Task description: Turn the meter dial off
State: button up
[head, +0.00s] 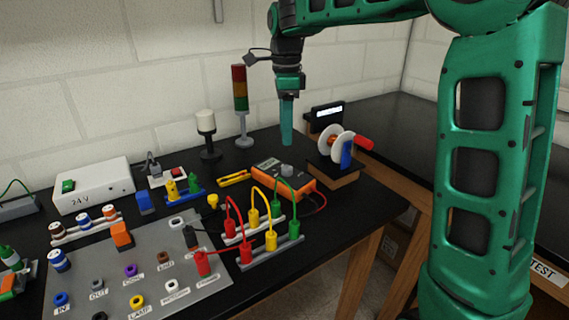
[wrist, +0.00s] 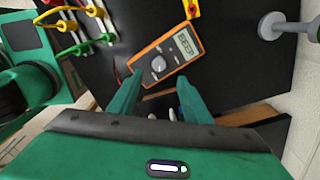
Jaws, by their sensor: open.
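The meter is an orange multimeter (head: 283,177) lying on the black bench at the right, below my gripper in the head view. Its round grey dial (head: 287,169) sits on its face. In the wrist view the meter (wrist: 167,53) shows its dial (wrist: 159,63) and a lit grey display (wrist: 185,43) with digits too small to read surely. My gripper (head: 287,143) hangs above and behind the meter, pointing down. In the wrist view my gripper (wrist: 155,93) has its two green fingers apart with nothing between them, and the dial lies beyond the tips.
A wooden stand with a white spool (head: 330,145) and red handle is right of the meter. A stack light (head: 241,105) stands behind. Red, yellow and green leads in plugs (head: 270,240) are in front. A yellow tool (head: 233,179) lies left of the meter.

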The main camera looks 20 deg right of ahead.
aim_at(286, 168)
notch_tip(286, 168, down, 11)
jog(key=shift+r, duration=0.15)
dwell(0.4)
jog(key=c, duration=1.1)
